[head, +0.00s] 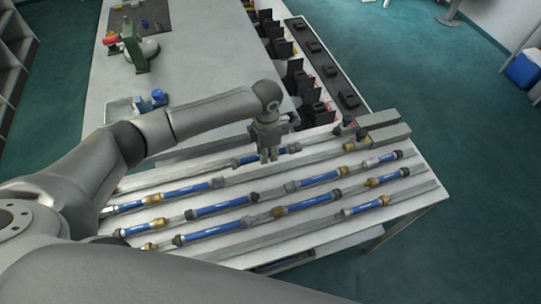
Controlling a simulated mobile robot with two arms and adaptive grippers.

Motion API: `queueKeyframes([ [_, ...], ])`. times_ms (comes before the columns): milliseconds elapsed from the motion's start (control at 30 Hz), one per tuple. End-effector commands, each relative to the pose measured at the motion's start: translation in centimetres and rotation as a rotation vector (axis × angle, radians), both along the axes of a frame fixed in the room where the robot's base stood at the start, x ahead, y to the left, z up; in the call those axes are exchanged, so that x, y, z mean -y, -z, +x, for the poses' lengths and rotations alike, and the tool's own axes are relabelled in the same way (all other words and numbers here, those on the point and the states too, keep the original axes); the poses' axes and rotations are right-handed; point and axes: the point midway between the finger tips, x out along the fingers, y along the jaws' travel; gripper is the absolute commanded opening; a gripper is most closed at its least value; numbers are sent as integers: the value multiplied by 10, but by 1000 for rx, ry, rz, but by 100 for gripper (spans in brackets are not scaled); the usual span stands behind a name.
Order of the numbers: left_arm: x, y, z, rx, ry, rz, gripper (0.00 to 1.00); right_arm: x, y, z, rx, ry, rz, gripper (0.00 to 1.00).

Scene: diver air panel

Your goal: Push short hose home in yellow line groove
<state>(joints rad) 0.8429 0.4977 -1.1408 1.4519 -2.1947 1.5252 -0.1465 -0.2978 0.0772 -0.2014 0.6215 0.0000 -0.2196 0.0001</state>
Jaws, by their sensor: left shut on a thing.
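My left gripper (269,155) points down over the rearmost row of the sloped panel, its fingers closed at a blue hose piece (248,159) with dark end fittings. No yellow marking is clear enough to tell which groove is the yellow line. My right gripper is not seen.
More blue hoses with brass and dark fittings lie in rows in front, such as one blue hose (219,208). Grey blocks (388,133) stand at the panel's right end. Behind are black clamps (297,75), a blue-capped item (158,96) and a green fixture (134,47) on the grey table.

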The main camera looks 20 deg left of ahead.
Motion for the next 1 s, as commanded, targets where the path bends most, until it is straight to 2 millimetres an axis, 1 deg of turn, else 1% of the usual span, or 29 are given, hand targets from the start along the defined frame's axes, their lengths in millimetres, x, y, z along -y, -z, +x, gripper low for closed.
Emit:
queueKeyframes([
  [267,1,15,0,1,1,-3,0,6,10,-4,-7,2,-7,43],
  [567,1,44,0,0,1,-2,0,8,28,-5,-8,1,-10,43],
  [700,1,59,0,1,1,-2,0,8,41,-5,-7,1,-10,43],
  [800,1,66,0,1,1,-2,0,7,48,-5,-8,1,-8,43],
  [1000,1,72,0,2,1,-2,0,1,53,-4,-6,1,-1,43],
])
